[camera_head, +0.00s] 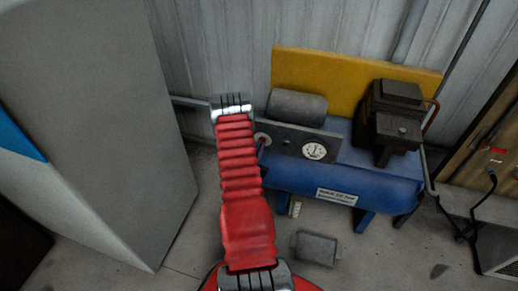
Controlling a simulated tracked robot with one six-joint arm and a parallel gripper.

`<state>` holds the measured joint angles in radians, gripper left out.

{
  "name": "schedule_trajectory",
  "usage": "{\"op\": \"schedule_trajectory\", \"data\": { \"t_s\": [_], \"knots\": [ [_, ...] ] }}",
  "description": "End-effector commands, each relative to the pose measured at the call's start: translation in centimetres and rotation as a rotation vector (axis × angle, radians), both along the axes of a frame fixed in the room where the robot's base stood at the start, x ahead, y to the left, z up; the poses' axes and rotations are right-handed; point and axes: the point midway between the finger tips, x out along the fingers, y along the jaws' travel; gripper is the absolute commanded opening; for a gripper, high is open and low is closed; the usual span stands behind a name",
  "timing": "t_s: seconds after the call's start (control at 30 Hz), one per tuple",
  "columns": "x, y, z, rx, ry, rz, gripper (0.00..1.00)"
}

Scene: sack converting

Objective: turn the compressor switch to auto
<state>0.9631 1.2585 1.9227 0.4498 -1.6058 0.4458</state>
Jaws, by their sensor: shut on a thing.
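The compressor has a blue tank (345,180) on the floor against the back wall. A dark grey control panel (287,140) is fixed to its front left, with a white round pressure gauge (314,151) on its right part. At the panel's left end is a small round pale plate with a reddish part, probably the switch (263,139); its setting is too small to read. My red ribbed arm rises from the bottom and passes just left of the switch. My gripper cannot be made out; any part of it near the switch is hidden behind the arm.
A yellow board (345,68), a grey cylinder (297,107) and a black pump (393,121) are at the compressor's top. A tall grey cabinet (95,120) stands left. A small grey box (316,248) lies on the floor in front. A wooden unit (490,150) with a cable is right.

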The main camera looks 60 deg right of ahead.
Motion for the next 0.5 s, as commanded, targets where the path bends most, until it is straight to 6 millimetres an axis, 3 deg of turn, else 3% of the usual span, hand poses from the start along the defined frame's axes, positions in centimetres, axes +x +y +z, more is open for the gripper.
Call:
{"op": "schedule_trajectory", "data": {
  "t_s": [0.5],
  "knots": [
    [-0.25,-0.23,0.09,0.016,-0.112,-0.008,0.00]
  ]
}}
